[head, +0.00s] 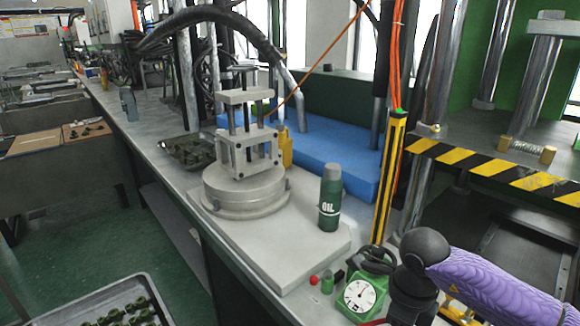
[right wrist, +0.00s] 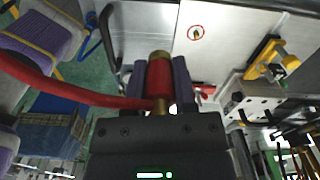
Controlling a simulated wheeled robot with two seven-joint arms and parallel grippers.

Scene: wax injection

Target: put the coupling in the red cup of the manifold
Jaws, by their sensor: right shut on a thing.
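In the right wrist view, my right gripper (right wrist: 158,78) is shut on a red coupling with brass-coloured ends (right wrist: 159,72). The coupling sits between the two dark fingers, and a red hose (right wrist: 75,94) runs from the left to its lower end. In the head view, my purple right arm (head: 490,285) enters at lower right; its gripper is out of the picture. A small red round piece (head: 313,280), a green one (head: 327,283) and a black one stand by the gauge; I cannot tell whether they are the manifold's cups. My left gripper is not in view.
A green gauge with white dial (head: 360,295) stands at the bench's near edge. A green oil bottle (head: 330,197) and a metal clamp press (head: 245,165) stand on a pale plate (head: 272,262). A yellow-black striped press edge (head: 500,170) is at right. Plate space before the bottle is clear.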

